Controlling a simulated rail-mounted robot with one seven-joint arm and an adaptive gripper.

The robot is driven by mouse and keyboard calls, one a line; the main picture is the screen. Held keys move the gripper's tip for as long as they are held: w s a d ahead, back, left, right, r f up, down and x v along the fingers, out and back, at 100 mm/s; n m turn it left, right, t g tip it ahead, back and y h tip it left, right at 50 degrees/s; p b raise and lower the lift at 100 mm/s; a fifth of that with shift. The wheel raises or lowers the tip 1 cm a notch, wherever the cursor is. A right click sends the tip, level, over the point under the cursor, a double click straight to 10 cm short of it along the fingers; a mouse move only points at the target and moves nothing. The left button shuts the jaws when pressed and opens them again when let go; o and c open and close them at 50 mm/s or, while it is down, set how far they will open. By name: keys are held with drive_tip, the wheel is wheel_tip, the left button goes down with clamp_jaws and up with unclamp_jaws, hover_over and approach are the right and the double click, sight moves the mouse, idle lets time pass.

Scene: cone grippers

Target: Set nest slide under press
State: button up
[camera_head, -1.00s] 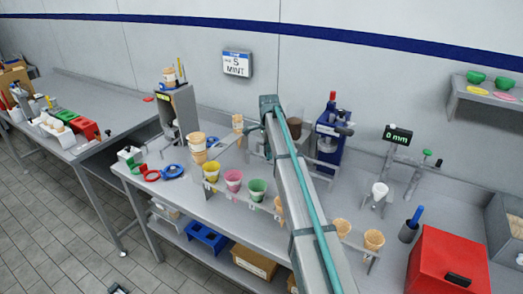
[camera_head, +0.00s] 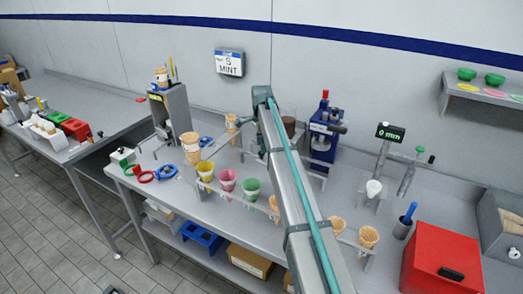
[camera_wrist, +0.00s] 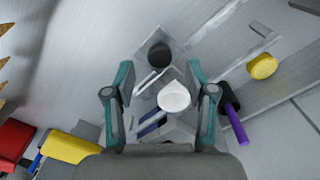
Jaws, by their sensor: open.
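In the wrist view my gripper (camera_wrist: 160,88) is open, with its two teal fingers spread apart. A white rounded piece (camera_wrist: 173,96) shows between the fingers, with a black round knob (camera_wrist: 160,54) beyond it on a clear plate. Nothing is visibly clamped. I cannot tell for sure which of these parts is the nest slide. In the head view a blue press-like device (camera_head: 322,140) with a red knob stands at the back of the counter, right of my arm. My gripper does not clearly show in the head view.
In the wrist view a purple handle (camera_wrist: 237,125) lies right of the fingers, with a yellow knob (camera_wrist: 262,66) farther right. A yellow block (camera_wrist: 72,146) is at lower left. In the head view, colored cups (camera_head: 227,181) line the counter front, and a red box (camera_head: 443,262) stands at right.

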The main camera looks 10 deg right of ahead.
wheel_tip(320, 180, up, 9)
idle(0.3)
